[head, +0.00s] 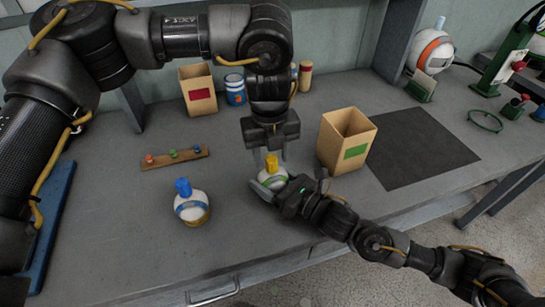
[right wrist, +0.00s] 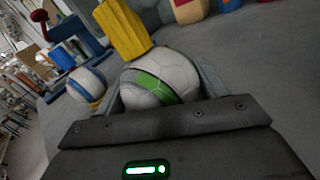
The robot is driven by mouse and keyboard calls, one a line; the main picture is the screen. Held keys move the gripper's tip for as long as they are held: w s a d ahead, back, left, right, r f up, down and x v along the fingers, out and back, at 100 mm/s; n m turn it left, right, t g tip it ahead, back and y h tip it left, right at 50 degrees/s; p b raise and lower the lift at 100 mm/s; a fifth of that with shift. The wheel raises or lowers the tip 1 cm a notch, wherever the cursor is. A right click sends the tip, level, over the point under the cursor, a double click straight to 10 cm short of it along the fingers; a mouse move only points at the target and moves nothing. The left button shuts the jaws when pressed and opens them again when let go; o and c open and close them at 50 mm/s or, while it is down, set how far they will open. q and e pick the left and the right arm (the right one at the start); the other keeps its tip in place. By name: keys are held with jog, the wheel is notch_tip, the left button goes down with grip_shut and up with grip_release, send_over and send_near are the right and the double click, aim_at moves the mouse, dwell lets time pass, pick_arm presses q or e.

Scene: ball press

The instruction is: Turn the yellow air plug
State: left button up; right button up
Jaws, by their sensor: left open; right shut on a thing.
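A white ball with a green band (head: 273,179) stands on the grey workbench, with the yellow air plug (head: 272,163) upright on its top. My right gripper (head: 268,188) is shut on this ball from the right and front. In the right wrist view the green-banded ball (right wrist: 160,84) sits between the fingers and the yellow plug (right wrist: 123,30) rises from its top. My left gripper (head: 270,150) points down over the ball, open, with its fingers around or just beside the yellow plug; contact cannot be told.
A white ball with a blue band and blue plug (head: 192,203) stands to the left. An open box with a green label (head: 346,140) is close on the right. A wooden strip with coloured pegs (head: 174,158) lies at the left. A dark mat (head: 420,146) lies clear at the right.

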aim_at(270, 159)
jog(key=shift+r, duration=0.1)
pick_arm(q)
notch_tip(270, 159, up, 11)
jog(key=shift+s+a+f, duration=0.15)
jog(key=shift+f, duration=0.05)
pick_arm(e)
jog(key=o, duration=1.1)
jog(key=shift+o, duration=0.2)
